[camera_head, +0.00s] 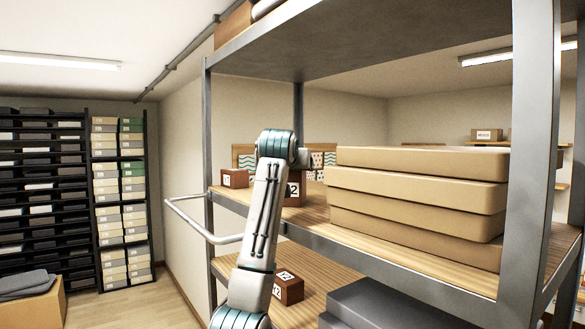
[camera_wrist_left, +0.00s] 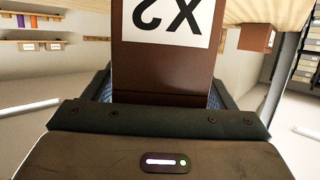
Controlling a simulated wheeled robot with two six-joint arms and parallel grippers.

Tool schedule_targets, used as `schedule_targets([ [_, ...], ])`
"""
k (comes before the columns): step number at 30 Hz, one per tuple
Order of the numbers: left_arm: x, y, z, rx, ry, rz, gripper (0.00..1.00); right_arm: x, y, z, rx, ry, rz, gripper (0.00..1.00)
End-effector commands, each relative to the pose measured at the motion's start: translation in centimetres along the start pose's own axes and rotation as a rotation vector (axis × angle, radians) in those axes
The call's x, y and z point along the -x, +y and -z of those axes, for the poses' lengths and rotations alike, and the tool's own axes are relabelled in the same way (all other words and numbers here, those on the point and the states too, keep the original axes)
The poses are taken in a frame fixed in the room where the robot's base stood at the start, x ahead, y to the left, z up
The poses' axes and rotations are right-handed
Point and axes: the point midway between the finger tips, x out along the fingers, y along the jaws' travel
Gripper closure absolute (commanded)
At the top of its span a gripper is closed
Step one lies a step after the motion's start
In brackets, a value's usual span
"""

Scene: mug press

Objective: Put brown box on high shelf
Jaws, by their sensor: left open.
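A brown box with a white X2 label (camera_head: 294,190) is on the middle shelf board (camera_head: 318,215), partly hidden behind my arm in the head view. The wrist view, which looks upside down, shows the brown box (camera_wrist_left: 165,70) large and close, its label at the top edge. My left gripper (camera_wrist_left: 160,90) is open around this box, with a dark finger on each side. The head view hides the gripper behind the arm link. My right gripper is not in view.
A smaller brown box (camera_head: 235,178) stands left on the same board. Another labelled brown box (camera_head: 288,288) is on the lower board. Stacked tan cartons (camera_head: 415,205) fill the right. A metal upright (camera_head: 530,180) and a white rail (camera_head: 190,222) stand near.

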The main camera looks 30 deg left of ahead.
Motion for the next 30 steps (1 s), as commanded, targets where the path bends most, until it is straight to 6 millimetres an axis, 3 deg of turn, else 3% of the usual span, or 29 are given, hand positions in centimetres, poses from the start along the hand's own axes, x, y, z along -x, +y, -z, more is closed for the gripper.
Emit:
schedule_targets([
  [5, 2.0, 0.0, -0.3, 0.001, 0.006, -0.001, 0.22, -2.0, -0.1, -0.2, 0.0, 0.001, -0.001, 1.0],
  [18, 10.3, 0.1, -0.3, 0.001, 0.004, -0.002, 0.22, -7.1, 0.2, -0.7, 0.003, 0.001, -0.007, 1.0],
  [24, 11.9, 0.0, -0.1, 0.0, 0.001, 0.0, 0.22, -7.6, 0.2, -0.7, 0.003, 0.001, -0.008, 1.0],
  [30, 12.0, 0.0, 0.0, 0.0, 0.001, 0.0, 0.22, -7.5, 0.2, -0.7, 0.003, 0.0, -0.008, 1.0],
])
